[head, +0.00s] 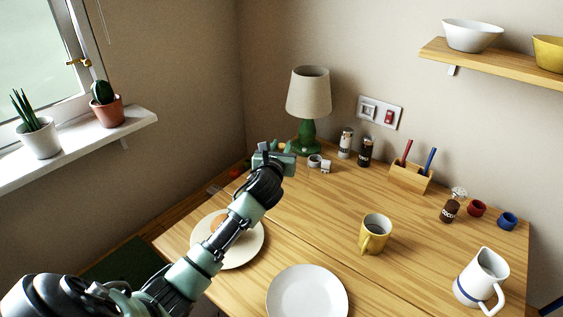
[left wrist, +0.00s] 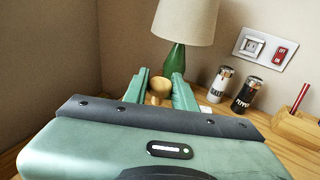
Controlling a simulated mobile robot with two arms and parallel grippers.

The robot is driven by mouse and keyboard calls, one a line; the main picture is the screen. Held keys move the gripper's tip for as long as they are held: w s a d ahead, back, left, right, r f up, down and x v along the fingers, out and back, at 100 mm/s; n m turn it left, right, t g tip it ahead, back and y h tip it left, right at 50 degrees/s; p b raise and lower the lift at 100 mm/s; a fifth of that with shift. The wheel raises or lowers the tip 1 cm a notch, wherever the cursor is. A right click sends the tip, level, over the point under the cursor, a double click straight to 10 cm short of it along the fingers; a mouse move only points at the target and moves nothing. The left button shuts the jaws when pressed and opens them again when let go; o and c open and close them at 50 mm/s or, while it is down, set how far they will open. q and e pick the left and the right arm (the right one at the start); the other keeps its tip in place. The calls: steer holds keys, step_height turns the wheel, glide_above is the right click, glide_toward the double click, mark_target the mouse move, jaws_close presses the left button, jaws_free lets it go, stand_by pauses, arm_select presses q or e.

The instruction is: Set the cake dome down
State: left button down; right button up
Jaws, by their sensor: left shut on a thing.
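My left gripper (head: 280,152) is over the far left part of the table, in front of the lamp. In the left wrist view its two green fingers (left wrist: 158,90) are shut on a round wooden knob of the cake dome (left wrist: 158,86). The rest of the dome is hidden behind the gripper or too clear to make out, so I cannot tell whether it touches the table. My right gripper is not in view.
A green lamp (head: 309,92) stands just behind my gripper. Salt (head: 346,143) and pepper (head: 365,152) shakers are right of it. A plate with food (head: 252,248), an empty plate (head: 307,294) and a yellow mug (head: 375,235) stand nearer.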

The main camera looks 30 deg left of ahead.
arm_select(q)
steer(key=shift+f+b, duration=0.45)
steer(key=shift+f, duration=1.85)
steer(key=c, duration=1.1)
jaws_free()
steer(key=shift+c, duration=0.2)
steer(key=v, duration=1.2)
steer(key=shift+p, duration=0.35)
